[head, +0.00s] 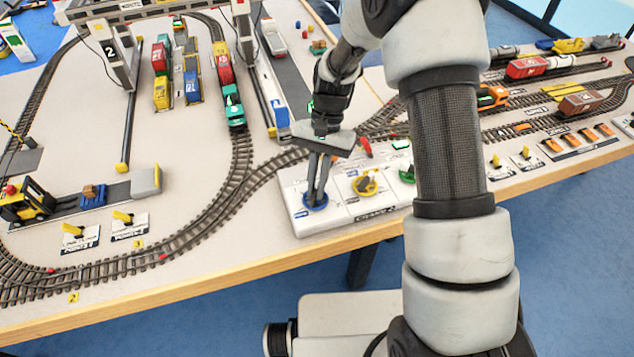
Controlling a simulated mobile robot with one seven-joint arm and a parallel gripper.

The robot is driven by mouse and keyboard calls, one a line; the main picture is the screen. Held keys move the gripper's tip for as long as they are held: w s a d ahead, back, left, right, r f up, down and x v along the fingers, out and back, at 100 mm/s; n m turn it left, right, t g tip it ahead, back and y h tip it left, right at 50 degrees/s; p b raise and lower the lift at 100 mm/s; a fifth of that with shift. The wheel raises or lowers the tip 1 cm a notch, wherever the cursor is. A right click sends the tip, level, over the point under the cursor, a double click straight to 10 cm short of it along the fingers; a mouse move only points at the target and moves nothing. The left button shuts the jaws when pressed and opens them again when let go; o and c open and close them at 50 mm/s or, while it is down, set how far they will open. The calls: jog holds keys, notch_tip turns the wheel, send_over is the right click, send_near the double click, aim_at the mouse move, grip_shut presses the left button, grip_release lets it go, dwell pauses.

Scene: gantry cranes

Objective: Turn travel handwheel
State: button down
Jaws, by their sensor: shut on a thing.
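A light control panel (335,219) lies at the table's front edge, in the middle of the head view. It carries a blue handwheel (315,206) at its left, a yellow handwheel (366,187) in the middle and a green one (407,174) at its right. The labels are too small to tell which is the travel handwheel. My gripper (317,195) points down at the blue handwheel, with its fingers shut on it. The fingers hide part of this wheel. The yellow and green wheels stand apart from my gripper.
Gantry crane 2 (110,50) stands at the back left, over rows of containers. Railway track (190,225) curves left of the panel, with small lever plates (80,235) near it. A forklift model (27,203) is at far left. My arm blocks the right-middle view.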

jog(key=shift+n, duration=0.3)
dwell(0.4)
jog(key=c, duration=1.8)
grip_release()
jog(key=shift+c, duration=0.2)
jog(key=p+v, duration=0.2)
jog(key=v, duration=1.5)
jog(key=shift+a+r, duration=0.2)
jog(key=shift+r, duration=0.05)
jog(key=shift+w, duration=0.1)
